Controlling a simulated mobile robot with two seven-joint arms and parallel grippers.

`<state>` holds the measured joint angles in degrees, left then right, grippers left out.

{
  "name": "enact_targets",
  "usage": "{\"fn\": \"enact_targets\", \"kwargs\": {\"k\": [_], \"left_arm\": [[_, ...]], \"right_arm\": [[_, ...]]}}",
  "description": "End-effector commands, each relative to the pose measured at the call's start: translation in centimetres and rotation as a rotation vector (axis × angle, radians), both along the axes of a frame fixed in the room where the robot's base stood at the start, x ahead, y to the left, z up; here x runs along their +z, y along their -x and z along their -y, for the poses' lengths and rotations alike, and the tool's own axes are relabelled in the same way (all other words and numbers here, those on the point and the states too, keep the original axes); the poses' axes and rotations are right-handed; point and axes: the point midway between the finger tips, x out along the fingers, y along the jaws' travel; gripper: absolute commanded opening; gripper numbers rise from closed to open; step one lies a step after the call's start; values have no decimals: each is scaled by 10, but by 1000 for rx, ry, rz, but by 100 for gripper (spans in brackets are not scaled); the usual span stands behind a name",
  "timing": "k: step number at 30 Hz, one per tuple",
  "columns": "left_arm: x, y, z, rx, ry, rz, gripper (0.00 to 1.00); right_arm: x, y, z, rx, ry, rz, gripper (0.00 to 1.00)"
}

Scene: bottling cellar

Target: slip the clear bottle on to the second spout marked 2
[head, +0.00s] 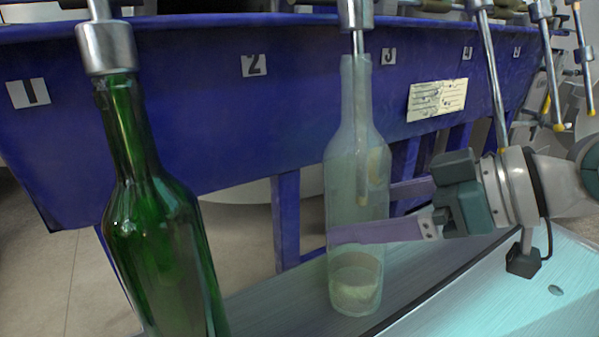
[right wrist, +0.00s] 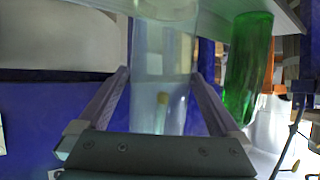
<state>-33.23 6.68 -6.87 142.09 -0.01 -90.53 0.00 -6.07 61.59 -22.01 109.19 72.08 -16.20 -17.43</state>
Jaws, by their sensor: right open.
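The clear bottle (head: 357,150) stands upright, with a little pale liquid at its bottom. The second spout (head: 356,14) comes down from above, and its thin tube runs inside the bottle's neck and body. The bottle's mouth is just under the spout's metal collar. Its base appears to rest on the grey ledge. The label 2 (head: 254,65) is on the blue trough, left of the bottle. My right gripper (head: 360,212) is open, with one finger in front of the bottle and one behind. In the right wrist view, the bottle (right wrist: 162,75) is between the spread fingers. My left gripper is out of view.
A green bottle (head: 155,225) hangs at the first spout (head: 105,45), left of the clear one. Several bare spouts, such as the third (head: 491,80), slant down at the right. The blue trough (head: 180,110) is behind. A metal surface (head: 520,290) lies front right.

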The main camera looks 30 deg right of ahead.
Motion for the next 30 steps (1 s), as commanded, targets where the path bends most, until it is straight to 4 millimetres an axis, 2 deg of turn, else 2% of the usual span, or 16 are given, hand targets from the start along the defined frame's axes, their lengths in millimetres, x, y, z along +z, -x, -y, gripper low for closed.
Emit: {"fn": "enact_targets", "kwargs": {"k": [6,12,15,21,26,29,30], "left_arm": [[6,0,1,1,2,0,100],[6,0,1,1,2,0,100],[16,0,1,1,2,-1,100],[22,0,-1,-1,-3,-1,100],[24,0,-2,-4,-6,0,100],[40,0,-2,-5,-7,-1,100],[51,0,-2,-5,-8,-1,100]], "right_arm": [[17,26,18,6,9,-5,100],[27,40,26,5,5,-3,100],[36,47,32,1,5,-1,100],[41,55,38,2,0,2,100],[42,57,37,3,-4,1,100],[50,66,24,27,-15,-26,100],[55,74,15,47,-20,-46,100]]}}
